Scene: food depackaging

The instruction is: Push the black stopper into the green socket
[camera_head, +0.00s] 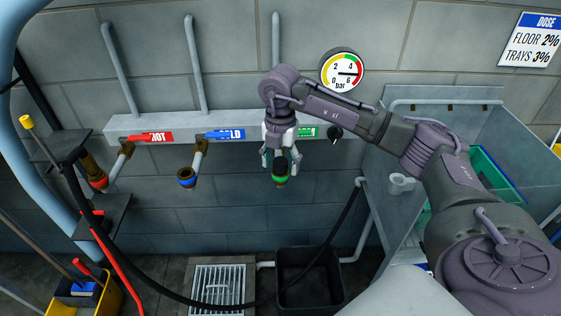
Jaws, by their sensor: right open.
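The green socket (280,181) is a green-ringed, brass-coloured fitting that hangs below the wall manifold, under the green label. My right gripper (281,163) is at the green socket, pointing down with its fingers on either side of the fitting's upper part. The fingers are apart; I cannot tell whether they touch the fitting. The green socket's mouth looks dark, and I cannot make out a separate black stopper there. My left gripper is not in view.
A red-ringed fitting (97,180) and a blue-ringed fitting (187,178) hang to the left. A black knob (336,133) and a gauge (342,71) are right of my gripper. A black hose (150,291) loops below. A dark bin (309,280) and a floor grate (219,284) stand underneath.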

